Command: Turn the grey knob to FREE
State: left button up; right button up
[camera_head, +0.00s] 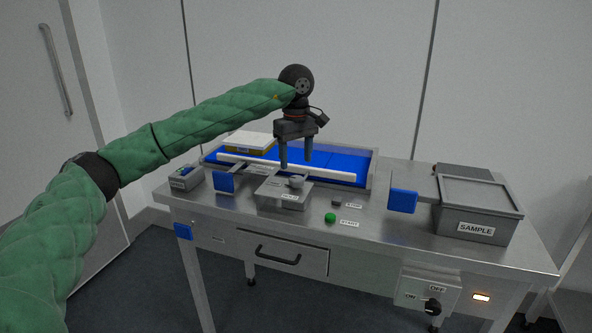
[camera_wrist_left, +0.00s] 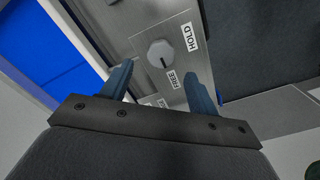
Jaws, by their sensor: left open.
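The grey knob (camera_head: 296,182) sits on a small metal box on the table. My right gripper is not in view.
A blue-bedded tray (camera_head: 372,168) with a white bar (camera_head: 330,173) lies behind the knob box. A green button (camera_head: 330,217) is in front. A SAMPLE bin (camera_head: 476,229) stands at the right, beside a blue paddle (camera_head: 403,201). A black ON/OFF switch (camera_head: 433,306) is on the table's front.

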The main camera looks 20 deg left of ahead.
pick_arm(q)
jog(key=shift+r, duration=1.2)
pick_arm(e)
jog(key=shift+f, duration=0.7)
